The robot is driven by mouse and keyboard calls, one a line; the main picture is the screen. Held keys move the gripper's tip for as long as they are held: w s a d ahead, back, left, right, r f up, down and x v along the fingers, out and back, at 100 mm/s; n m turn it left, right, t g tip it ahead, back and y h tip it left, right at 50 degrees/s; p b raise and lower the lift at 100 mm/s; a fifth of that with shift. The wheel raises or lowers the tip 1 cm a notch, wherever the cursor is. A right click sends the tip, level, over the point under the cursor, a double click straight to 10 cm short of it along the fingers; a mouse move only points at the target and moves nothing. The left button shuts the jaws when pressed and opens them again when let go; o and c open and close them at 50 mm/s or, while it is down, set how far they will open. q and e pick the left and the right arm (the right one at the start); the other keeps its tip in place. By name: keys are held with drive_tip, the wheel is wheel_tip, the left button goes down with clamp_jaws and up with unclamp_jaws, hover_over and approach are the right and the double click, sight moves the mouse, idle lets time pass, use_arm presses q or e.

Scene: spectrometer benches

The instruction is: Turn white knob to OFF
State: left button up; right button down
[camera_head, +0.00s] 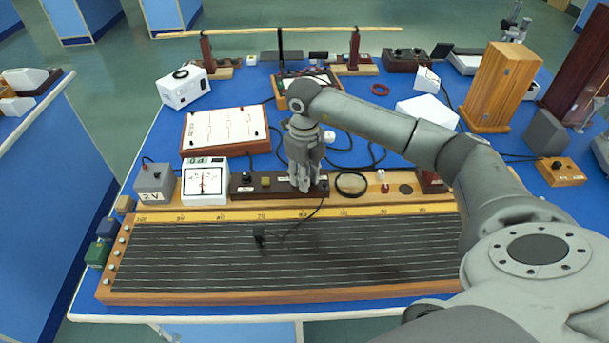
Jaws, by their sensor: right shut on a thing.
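My left gripper is not in view.
A white meter (205,182) and a grey 2 V box (155,183) stand left of the strip. The wood-framed ruled board (180,255) fills the front, with a black slider (259,236) and cable on it. A black ring (351,184) lies right of the gripper.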

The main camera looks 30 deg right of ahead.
drive_tip(key=c, duration=1.2)
unclamp_jaws()
wheel_tip(320, 180, up, 12)
